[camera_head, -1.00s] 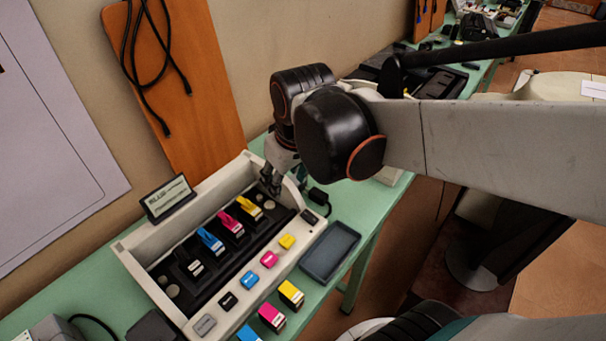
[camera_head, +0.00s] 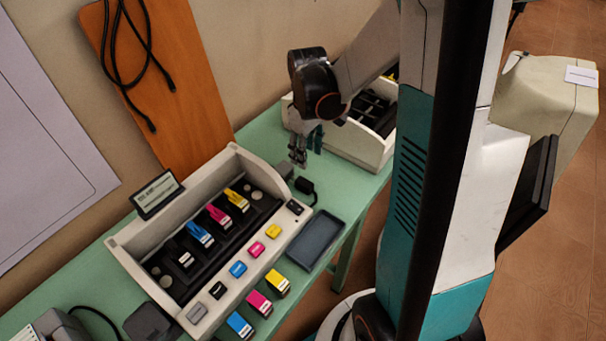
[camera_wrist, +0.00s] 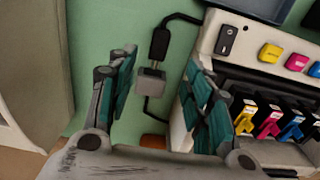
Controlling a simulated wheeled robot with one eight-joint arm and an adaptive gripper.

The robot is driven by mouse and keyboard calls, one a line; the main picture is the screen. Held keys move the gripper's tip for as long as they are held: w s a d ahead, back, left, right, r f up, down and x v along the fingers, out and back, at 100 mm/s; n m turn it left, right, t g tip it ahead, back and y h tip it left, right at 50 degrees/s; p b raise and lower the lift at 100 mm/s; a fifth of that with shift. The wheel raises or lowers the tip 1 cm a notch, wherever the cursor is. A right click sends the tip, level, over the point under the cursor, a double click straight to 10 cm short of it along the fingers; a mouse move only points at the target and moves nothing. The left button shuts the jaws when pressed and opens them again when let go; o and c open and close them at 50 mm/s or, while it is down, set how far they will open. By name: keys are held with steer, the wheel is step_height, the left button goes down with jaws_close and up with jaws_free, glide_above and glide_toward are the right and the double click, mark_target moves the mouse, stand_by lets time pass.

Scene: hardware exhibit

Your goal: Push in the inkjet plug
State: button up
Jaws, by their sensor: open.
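The inkjet unit (camera_head: 130,247) is a long light-grey case with colored cartridges; its switch end shows at right in the wrist view (camera_wrist: 207,45). A black plug (camera_head: 305,186) on a cable lies on the green table beside that end. It also shows in the wrist view (camera_wrist: 160,43), in line with a small grey block (camera_wrist: 150,82). A small light piece shows between them; I cannot tell how deep the plug sits. The grey block shows in the head view (camera_head: 284,170). My gripper (camera_head: 298,162) is open above them, its fingers spread on either side in the wrist view (camera_wrist: 160,68).
A second light-grey case (camera_head: 345,145) stands behind my gripper. A dark tray (camera_head: 314,240) lies by the unit's front corner. Loose cartridges (camera_head: 260,302) stand along its front. A black rocker switch (camera_wrist: 227,40) is close to my right finger.

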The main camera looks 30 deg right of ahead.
mark_target(306, 183)
step_height(306, 183, down, 13)
steer(key=b, duration=0.4)
steer(key=shift+r, duration=0.2)
